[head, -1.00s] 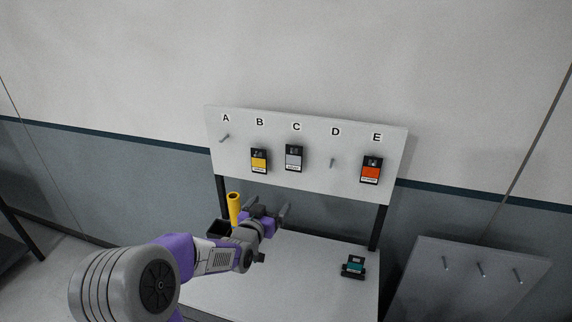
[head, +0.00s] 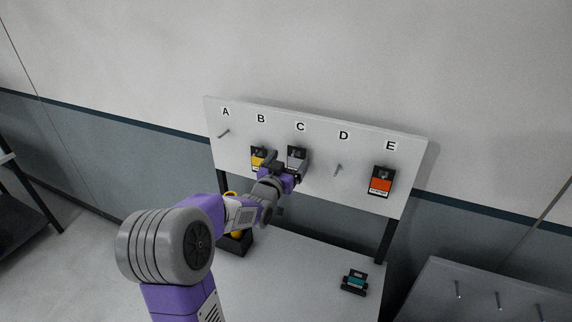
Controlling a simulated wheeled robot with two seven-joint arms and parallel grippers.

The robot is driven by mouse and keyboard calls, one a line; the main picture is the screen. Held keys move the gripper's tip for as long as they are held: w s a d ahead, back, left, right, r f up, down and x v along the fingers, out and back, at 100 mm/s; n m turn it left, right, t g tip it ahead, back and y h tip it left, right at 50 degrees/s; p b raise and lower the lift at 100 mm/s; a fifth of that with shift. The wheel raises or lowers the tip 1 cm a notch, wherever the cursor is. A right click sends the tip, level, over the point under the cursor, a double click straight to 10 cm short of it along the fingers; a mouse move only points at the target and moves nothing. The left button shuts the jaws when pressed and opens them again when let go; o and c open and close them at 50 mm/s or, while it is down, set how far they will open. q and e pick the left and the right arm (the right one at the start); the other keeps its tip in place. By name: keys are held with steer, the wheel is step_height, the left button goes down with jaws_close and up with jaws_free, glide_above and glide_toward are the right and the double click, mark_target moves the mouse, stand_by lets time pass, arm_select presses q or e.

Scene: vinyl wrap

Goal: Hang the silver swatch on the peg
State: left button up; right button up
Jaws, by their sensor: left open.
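The silver swatch (head: 297,153) hangs under letter C on the white board (head: 364,146), its lower part hidden by my left gripper. My left gripper (head: 289,166) is open, reaching up from the lower left in front of the silver swatch. I cannot tell whether its fingers touch the swatch. Bare pegs show under A (head: 223,133) and under D (head: 338,170). A grey panel (head: 475,285) at the lower right carries several bare pegs. My right gripper is not in view.
A yellow swatch (head: 257,153) hangs under B, close left of my gripper and partly covered. An orange swatch (head: 381,182) hangs under E. A teal item in a black holder (head: 355,281) is on the white table (head: 310,275). A black bin (head: 237,245) stands behind my forearm.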

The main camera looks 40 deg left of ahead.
mark_target(294, 154)
arm_select(q)
steer(key=shift+p+x, duration=0.4)
steer(key=shift+x, duration=1.5)
steer(key=shift+d+f, duration=0.1)
steer(key=shift+c, duration=0.4)
steer(key=c, duration=1)
steer(key=shift+c, duration=0.2)
steer(key=shift+r, duration=0.25)
steer(key=shift+r, duration=0.35)
